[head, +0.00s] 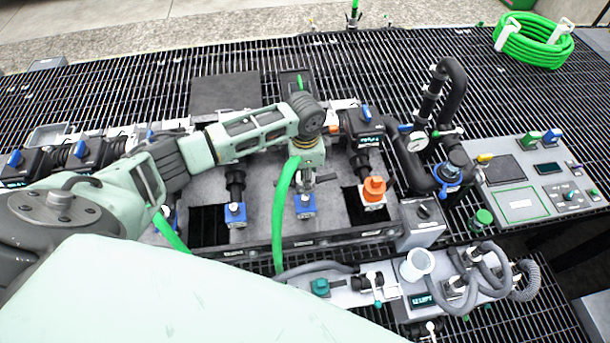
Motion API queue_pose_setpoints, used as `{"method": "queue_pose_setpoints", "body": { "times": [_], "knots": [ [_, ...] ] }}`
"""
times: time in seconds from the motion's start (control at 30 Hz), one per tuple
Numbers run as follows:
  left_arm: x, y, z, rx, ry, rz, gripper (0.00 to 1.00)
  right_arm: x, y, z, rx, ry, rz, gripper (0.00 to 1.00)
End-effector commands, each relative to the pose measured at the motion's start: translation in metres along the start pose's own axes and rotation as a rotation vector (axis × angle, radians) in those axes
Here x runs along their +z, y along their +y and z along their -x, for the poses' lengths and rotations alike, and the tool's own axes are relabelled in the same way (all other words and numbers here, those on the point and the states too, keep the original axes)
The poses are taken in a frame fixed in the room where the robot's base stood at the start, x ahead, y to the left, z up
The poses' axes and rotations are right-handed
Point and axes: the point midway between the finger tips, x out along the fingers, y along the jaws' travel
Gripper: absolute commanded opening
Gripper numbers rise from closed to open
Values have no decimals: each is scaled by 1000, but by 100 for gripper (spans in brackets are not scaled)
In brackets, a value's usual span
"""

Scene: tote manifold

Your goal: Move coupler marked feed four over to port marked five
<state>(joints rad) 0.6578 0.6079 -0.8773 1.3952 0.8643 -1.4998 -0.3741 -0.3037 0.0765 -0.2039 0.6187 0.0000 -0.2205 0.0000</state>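My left gripper (305,184) comes in from the left and points down at the middle of the manifold. It is just above a blue-collared port (305,207). Its fingers are small and partly hidden, so I cannot tell whether they are open or hold a coupler. A green hose (279,222) runs from beside the gripper down over the manifold's front edge. Another blue port (236,214) is to the left, and a port with an orange cap (374,190) is to the right. The feed and port markings are too small to read. My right gripper is not in view.
A pressure gauge (417,142) and thick black pipes stand right of the manifold. A grey control panel (520,204) is further right. A lower unit (345,295) with grey hoses lies in front. A coiled green hose (534,40) rests at the back right on open grating.

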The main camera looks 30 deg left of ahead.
Motion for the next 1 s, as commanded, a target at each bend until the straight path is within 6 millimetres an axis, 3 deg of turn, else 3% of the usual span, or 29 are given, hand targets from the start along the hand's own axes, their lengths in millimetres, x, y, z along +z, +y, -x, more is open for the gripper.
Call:
{"method": "queue_pose_setpoints", "body": {
  "times": [0.33,1.0],
  "knots": [
    [0,-1,-25,-2,1,0,4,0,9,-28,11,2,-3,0],
    [-1,0,-70,0,1,0,4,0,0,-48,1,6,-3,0]
  ]
}}
